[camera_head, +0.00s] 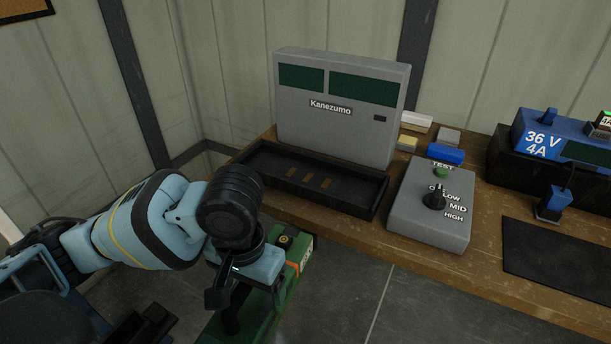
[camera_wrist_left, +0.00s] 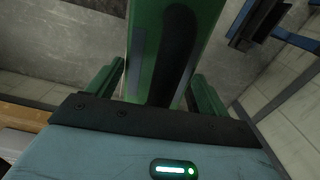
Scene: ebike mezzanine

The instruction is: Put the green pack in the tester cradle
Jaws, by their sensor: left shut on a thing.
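The green pack (camera_head: 293,277) is in my left gripper (camera_head: 247,288), in front of the bench edge at the bottom centre of the head view. The gripper is shut on it from above, and my wrist hides part of it. In the left wrist view the green pack (camera_wrist_left: 205,30), with a dark strip along it, runs up between the fingers. The tester cradle (camera_head: 350,200) is a black open tray with brass-coloured contacts on its floor, at the foot of the grey Kanezumo tester (camera_head: 340,135). The cradle is empty, behind and right of the pack. My right gripper is out of view.
A grey control box (camera_head: 425,225) with a knob and green button stands right of the cradle. Farther right are a blue 36 V charger (camera_head: 545,140) and a black mat (camera_head: 560,255). Small blocks, one a blue block (camera_head: 446,154), lie behind the control box.

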